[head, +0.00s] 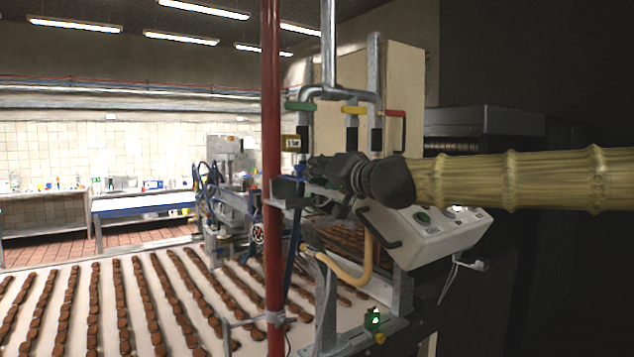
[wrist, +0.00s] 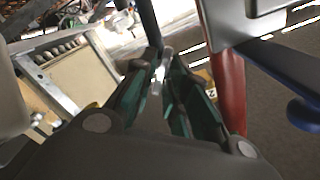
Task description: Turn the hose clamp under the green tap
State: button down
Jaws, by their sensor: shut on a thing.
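The green tap (head: 301,106) sits on the leftmost of three vertical pipes in the head view, with a black section (head: 302,131) below it. My gripper (head: 314,168) reaches in from the right, its fingertips just under that section. The wrist view shows the gripper's green-and-black fingers (wrist: 166,88) close together on a small shiny metal piece, which I take as the hose clamp (wrist: 160,74). A dark hose or pipe (wrist: 148,22) runs away beyond the fingertips. In the head view, the gripper hides the clamp, and its turn angle cannot be told.
A red post (head: 271,230) stands close left of my gripper. Yellow (head: 354,110) and red (head: 396,114) taps are to the right of the green one. A control box (head: 425,235) lies below my arm. A conveyor with rows of brown biscuits (head: 110,310) fills the lower left.

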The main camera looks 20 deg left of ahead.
jog(key=shift+w+d+f+m+b, duration=0.15)
jog(key=shift+m+b, duration=1.15)
jog(key=shift+m, duration=1.2)
jog(key=shift+s+a+f+m+b, duration=0.1)
jog(key=shift+m+b, duration=1.15)
jog(key=shift+m, duration=1.25)
jog(key=c, duration=1.6)
grip_release()
jog(key=shift+d, duration=0.1)
jog(key=v, duration=1.2)
